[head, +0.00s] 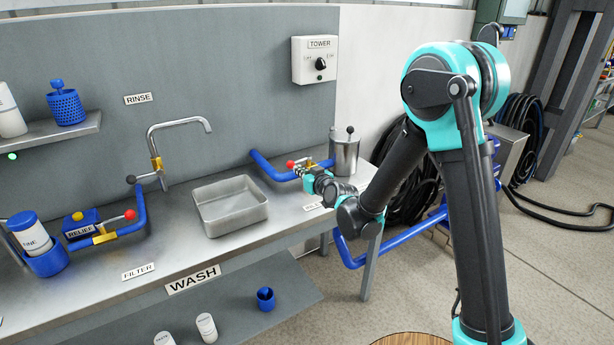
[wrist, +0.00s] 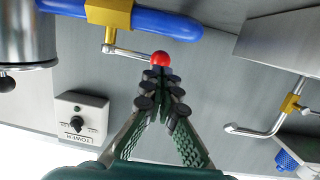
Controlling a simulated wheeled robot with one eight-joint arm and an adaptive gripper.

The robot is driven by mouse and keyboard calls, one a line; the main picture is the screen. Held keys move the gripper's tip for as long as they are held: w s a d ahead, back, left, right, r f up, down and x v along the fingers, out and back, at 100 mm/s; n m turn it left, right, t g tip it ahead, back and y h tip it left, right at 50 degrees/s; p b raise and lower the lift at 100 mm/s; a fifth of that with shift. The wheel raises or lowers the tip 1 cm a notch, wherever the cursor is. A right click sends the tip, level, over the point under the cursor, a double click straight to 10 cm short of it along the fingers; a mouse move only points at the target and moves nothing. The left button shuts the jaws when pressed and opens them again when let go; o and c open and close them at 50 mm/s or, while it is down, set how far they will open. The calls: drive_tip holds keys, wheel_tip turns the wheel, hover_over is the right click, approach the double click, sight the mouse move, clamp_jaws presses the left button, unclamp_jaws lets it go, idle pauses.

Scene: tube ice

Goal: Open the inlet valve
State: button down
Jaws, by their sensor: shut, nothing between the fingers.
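A valve with a red ball knob (head: 291,164) sits on a blue pipe (head: 266,166) at the right end of the bench. The wrist view shows its red knob (wrist: 160,58), metal lever (wrist: 130,52) and yellow body (wrist: 108,13). The lever lies roughly along the pipe. A bench label (head: 313,206) below is partly hidden by my arm, so its word is unreadable. My gripper (head: 305,174) is at this valve; in the wrist view my gripper (wrist: 160,74) is shut and empty, its tips right at the knob. Whether they touch it I cannot tell.
A metal canister (head: 344,153) stands close behind the valve. A steel basin (head: 231,205) and a tap (head: 158,160) are to the left. Another red-knobbed valve (head: 104,236) is farther left, beside a RELIEF box (head: 80,222). A TOWER switch box (head: 315,60) hangs on the wall.

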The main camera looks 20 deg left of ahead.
sight(289, 166)
drive_tip(key=shift+x, duration=1.5)
drive_tip(key=shift+a, duration=0.2)
drive_tip(key=shift+w+a, duration=0.1)
drive_tip(key=shift+a, duration=0.6)
drive_tip(key=shift+d, duration=0.1)
